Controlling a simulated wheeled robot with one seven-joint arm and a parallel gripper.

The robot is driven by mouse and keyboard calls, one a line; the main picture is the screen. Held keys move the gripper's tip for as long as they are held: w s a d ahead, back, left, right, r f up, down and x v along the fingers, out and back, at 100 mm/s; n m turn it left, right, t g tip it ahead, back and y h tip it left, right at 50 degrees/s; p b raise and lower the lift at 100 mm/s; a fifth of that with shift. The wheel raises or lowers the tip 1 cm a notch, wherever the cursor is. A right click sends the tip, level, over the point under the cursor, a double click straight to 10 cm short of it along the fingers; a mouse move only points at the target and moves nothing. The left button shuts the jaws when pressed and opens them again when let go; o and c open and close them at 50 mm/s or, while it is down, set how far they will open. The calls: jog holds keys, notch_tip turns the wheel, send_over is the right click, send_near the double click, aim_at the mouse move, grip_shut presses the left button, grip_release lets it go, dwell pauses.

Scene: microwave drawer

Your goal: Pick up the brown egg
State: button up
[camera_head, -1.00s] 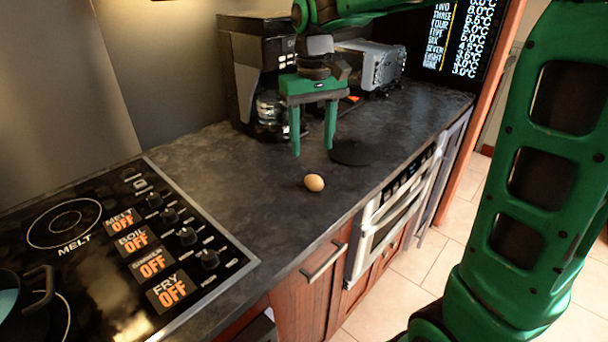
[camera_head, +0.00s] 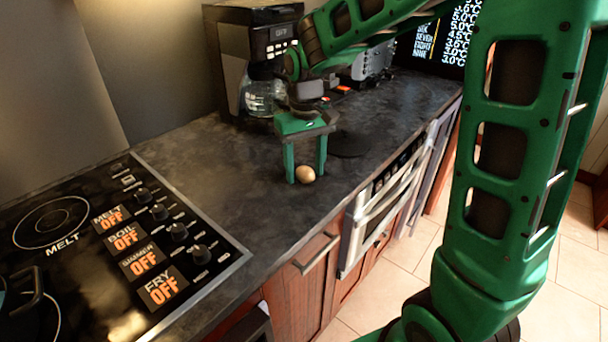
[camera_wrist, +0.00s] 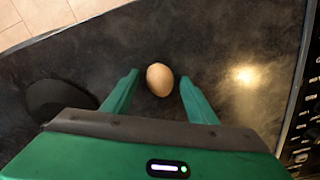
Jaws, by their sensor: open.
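The brown egg (camera_head: 306,174) lies on the dark countertop near its front edge. My gripper (camera_head: 305,177) is open, pointing down, with its two green fingers near the egg. In the head view the egg shows between the fingertips, close to the left finger. In the wrist view the egg (camera_wrist: 160,79) sits between the tips of the two spread fingers (camera_wrist: 159,88), with a gap on each side. I see no contact with either finger. Nothing hides the egg in the wrist view.
A stove top (camera_head: 110,235) with knobs is at the left. A coffee maker (camera_head: 250,60) stands at the back, and a toaster (camera_head: 372,68) is partly behind my arm. A flat black disc (camera_head: 350,145) lies right of the gripper. The countertop (camera_head: 225,165) left of the egg is clear.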

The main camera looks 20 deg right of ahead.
jog(key=shift+f, duration=0.1)
jog(key=c, duration=0.8)
